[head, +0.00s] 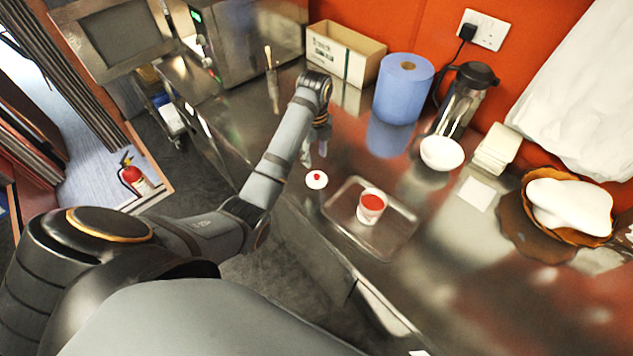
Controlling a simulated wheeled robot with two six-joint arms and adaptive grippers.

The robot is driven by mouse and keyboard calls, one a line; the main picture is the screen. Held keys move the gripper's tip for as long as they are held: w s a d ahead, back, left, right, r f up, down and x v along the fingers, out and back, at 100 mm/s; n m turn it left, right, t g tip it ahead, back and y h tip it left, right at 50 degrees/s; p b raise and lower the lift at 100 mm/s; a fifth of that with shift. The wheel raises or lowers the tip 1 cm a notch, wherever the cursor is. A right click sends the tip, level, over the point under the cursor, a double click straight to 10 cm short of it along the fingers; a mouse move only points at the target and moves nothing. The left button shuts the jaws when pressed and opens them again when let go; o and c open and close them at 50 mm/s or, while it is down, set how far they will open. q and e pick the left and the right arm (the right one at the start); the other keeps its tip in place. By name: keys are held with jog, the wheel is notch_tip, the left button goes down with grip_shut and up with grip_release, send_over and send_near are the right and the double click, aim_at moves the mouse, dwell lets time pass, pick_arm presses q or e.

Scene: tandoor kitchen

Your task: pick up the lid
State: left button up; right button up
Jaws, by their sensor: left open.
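The lid (317,180) is a small white disc with a red knob. It lies on the steel counter near its front edge, just left of the metal tray. My left gripper (315,155) is open and points down, just behind the lid and apart from it in the picture. The arm partly hides the gripper, and I cannot tell its exact height above the counter. A white cup with red contents (371,206) stands on the metal tray (398,236). My right gripper does not show.
A blue paper roll (403,88), a cardboard box (343,55), a dark-topped jug (466,98) and a white bowl (441,153) stand behind. White napkins (496,150) and a basket (567,207) are at the right. The front right of the counter is clear.

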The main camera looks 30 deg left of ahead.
aim_at(317, 175)
pick_arm(q)
notch_tip(317, 175, down, 4)
jog(key=shift+w+r+b, duration=0.1)
jog(key=shift+r+b, duration=0.05)
jog(key=shift+b, duration=1)
jog(key=f, duration=0.1)
jog(key=f+p, duration=0.1)
jog(key=f, duration=0.3)
jog(key=shift+d, duration=0.25)
grip_shut()
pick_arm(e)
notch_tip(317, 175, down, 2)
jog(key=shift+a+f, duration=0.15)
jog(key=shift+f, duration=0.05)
